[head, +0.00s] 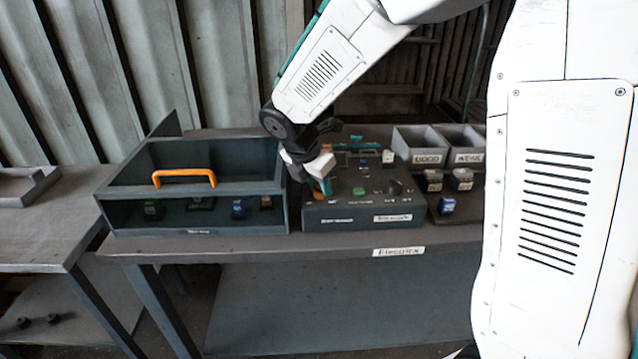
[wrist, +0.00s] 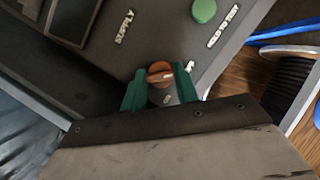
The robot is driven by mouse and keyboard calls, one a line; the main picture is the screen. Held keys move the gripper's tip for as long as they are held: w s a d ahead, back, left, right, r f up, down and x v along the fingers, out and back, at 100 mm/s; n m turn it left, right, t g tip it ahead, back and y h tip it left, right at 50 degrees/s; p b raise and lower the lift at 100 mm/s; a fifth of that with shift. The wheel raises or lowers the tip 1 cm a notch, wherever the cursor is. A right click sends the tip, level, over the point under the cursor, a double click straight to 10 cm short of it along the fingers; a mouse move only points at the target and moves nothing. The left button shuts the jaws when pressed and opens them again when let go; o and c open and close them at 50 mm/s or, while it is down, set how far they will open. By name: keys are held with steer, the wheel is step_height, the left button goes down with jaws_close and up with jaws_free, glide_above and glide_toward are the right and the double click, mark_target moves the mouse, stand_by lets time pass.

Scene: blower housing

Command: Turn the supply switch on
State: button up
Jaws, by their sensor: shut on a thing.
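The supply switch, an orange-brown rotary knob (wrist: 159,73) with a pale mark on it, sits near the edge of the grey control box. My gripper (wrist: 160,92) has its green fingers on both sides of the knob and is shut on it. In the head view my gripper (head: 322,187) comes down at the left front of the control box (head: 345,213), and its fingers hide most of the knob.
A green button (wrist: 203,11) is on the same panel. A dark open case with an orange handle (head: 184,173) stands left of the box. Labelled grey bins (head: 428,158) and small blocks stand to the right. The workbench front edge (head: 300,246) is clear.

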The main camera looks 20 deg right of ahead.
steer(key=shift+m, duration=0.3)
steer(key=m, duration=0.1)
steer(key=m+g, duration=0.1)
steer(key=m, duration=0.1)
steer(key=shift+w+m+g+h, duration=0.15)
steer(key=shift+m+g+h, duration=0.15)
steer(key=m, duration=0.2)
steer(key=m+g, duration=0.1)
steer(key=m, duration=0.1)
steer(key=shift+w+m+g, duration=0.15)
steer(key=shift+m+g, duration=0.15)
steer(key=m, duration=0.2)
steer(key=m+g+y, duration=0.1)
steer(key=m, duration=0.1)
steer(key=shift+w+m+g, duration=0.1)
steer(key=shift+m+g, duration=0.2)
steer(key=shift+d+m+g+y, duration=0.1)
steer(key=shift+m+g+y, duration=0.25)
steer(key=shift+m, duration=0.75)
steer(key=shift+m+g+y, duration=0.25)
steer(key=shift+m+y, duration=0.2)
steer(key=shift+m, duration=0.65)
steer(key=o, duration=1)
steer(key=shift+c, duration=0.2)
